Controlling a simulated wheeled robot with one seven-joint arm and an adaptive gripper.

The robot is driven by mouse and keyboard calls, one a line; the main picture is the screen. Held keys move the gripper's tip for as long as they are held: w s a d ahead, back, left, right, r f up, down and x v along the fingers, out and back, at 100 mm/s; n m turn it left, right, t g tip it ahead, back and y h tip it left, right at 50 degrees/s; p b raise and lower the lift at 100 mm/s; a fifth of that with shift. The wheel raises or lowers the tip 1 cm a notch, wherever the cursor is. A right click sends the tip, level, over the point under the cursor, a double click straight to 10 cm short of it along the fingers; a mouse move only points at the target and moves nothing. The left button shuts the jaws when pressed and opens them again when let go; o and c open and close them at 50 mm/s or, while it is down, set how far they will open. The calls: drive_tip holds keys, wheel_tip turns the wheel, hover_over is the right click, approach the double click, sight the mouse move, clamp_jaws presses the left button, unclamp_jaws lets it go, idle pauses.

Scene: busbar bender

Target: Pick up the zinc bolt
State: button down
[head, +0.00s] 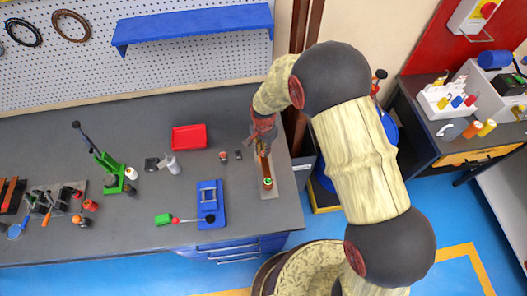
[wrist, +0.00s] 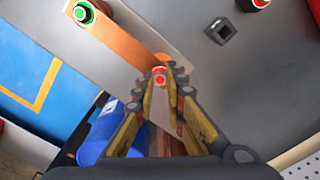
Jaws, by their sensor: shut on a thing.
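My gripper (wrist: 160,80) is shut on a small pale piece with a red top, which I take to be the zinc bolt (wrist: 160,76). The fingers cover most of it, and its shank is hidden. It shows close to the near end of a copper bar (wrist: 122,42); I cannot tell whether it touches the bar or is raised. In the head view my gripper (head: 262,140) points down at the far end of the bar (head: 265,169), and the bolt is hidden there.
A red tray (head: 189,137) and blue fixture (head: 210,204) stand left. The bench's right edge is close.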

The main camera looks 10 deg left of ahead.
drive_tip(key=shift+w+r, duration=0.1)
drive_tip(key=shift+r, duration=0.35)
wheel_tip(320, 180, up, 2)
drive_tip(key=shift+r, duration=0.2)
drive_tip(key=s+d+r, duration=0.3)
drive_tip(key=s+r, duration=0.6)
drive_tip(key=s, duration=0.4)
drive_tip(key=shift+s+d+r, duration=0.3)
drive_tip(key=shift+s+r, duration=0.05)
drive_tip(key=shift+r, duration=0.05)
